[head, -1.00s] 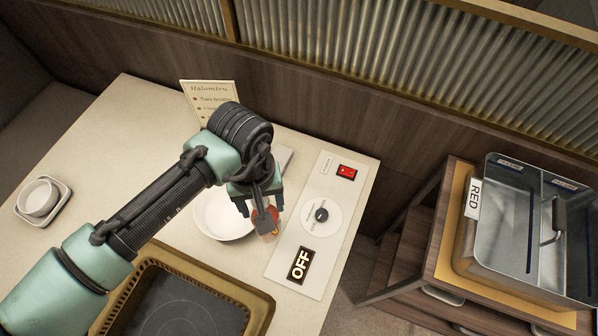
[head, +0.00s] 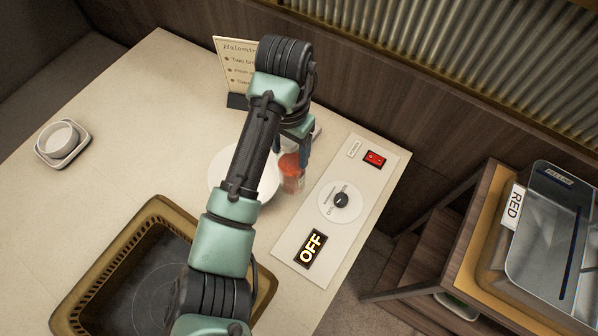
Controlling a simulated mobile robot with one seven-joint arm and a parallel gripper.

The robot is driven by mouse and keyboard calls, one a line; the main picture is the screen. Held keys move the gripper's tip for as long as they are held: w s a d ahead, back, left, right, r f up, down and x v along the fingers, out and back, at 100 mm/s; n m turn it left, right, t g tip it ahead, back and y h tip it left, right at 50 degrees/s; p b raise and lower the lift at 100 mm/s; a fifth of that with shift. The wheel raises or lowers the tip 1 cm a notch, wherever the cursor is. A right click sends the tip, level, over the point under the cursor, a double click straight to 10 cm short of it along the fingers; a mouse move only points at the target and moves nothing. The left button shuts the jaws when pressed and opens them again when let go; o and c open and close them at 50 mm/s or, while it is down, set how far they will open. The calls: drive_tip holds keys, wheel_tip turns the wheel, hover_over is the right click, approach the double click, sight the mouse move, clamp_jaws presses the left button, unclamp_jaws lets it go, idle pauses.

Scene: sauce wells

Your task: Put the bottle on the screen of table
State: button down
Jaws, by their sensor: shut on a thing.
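A small clear bottle with red-orange contents (head: 290,172) is at the left edge of the white control panel (head: 297,232). My gripper (head: 291,150) points down and is shut on its upper part. The bottle looks upright; I cannot tell whether its base touches the table. The panel, set along the right side of the table (head: 115,120), carries a dark screen reading OFF (head: 311,248), a round black knob (head: 341,199) and a red switch (head: 374,159). The arm hides part of the view left of the bottle.
A white round plate (head: 222,172) lies left of the bottle, partly behind my arm. A menu card (head: 235,64) stands behind. A dark hot plate in a brown frame (head: 92,268) is at the front. A metal bin labelled RED (head: 560,215) stands right.

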sight(289, 141)
wheel_tip(289, 141, down, 8)
drive_tip(key=shift+w+r, duration=0.1)
drive_tip(key=shift+r, duration=0.1)
drive_tip(key=shift+c, duration=0.2)
unclamp_jaws()
wheel_tip(289, 141, up, 12)
drive_tip(key=shift+r+p, duration=0.1)
drive_tip(key=shift+p, duration=0.2)
idle(0.3)
